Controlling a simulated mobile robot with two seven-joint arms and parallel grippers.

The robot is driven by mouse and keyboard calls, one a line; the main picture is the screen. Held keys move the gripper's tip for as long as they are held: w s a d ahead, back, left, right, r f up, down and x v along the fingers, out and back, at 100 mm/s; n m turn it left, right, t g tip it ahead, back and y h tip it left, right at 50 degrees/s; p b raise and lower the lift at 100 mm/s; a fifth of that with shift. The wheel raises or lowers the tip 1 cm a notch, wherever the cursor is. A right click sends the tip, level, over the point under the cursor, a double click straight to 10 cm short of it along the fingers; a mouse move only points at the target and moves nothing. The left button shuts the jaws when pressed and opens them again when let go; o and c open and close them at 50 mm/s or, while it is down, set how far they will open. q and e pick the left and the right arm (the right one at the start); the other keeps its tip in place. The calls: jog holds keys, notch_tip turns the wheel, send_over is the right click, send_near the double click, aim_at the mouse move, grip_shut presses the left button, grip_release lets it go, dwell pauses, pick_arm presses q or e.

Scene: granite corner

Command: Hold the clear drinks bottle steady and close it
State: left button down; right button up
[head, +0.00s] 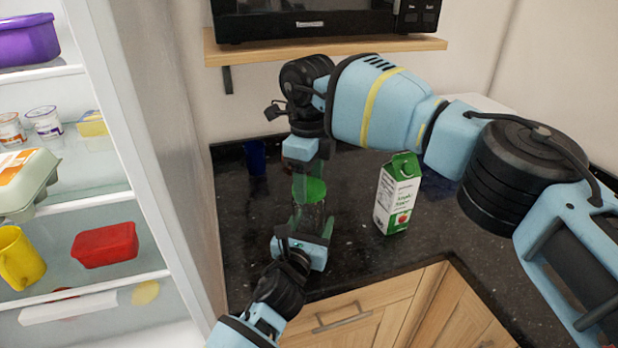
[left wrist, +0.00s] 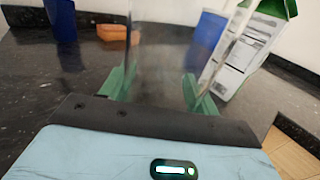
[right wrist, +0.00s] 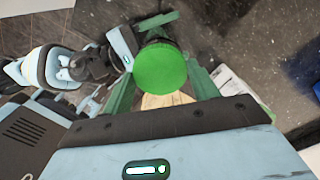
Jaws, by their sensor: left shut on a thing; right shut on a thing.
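The clear bottle (head: 309,217) stands upright on the dark counter; it also shows as a see-through body in the left wrist view (left wrist: 165,50). My left gripper (head: 308,232) is shut on its body from the front, with green fingers on either side. A round green cap (head: 310,189) is at the bottle's top; in the right wrist view the cap (right wrist: 160,68) sits between green fingers. My right gripper (head: 306,180) comes from above and is shut on the cap. I cannot tell whether the cap is seated on the neck, since the fingers cover the join.
A green-and-white juice carton (head: 398,195) stands right of the bottle. A blue cup (head: 255,157) stands at the back left, and an orange block (left wrist: 117,32) lies near it. A fridge with shelves (head: 85,190) is on the left. A microwave shelf (head: 330,48) hangs above.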

jog(key=m, duration=1.5)
jog(key=shift+m, duration=0.4)
jog(key=m, duration=0.4)
jog(key=shift+m, duration=0.3)
jog(key=m, duration=0.7)
jog(key=shift+m, duration=0.4)
jog(key=m, duration=0.3)
jog(key=shift+m, duration=0.3)
jog(key=o, duration=0.9)
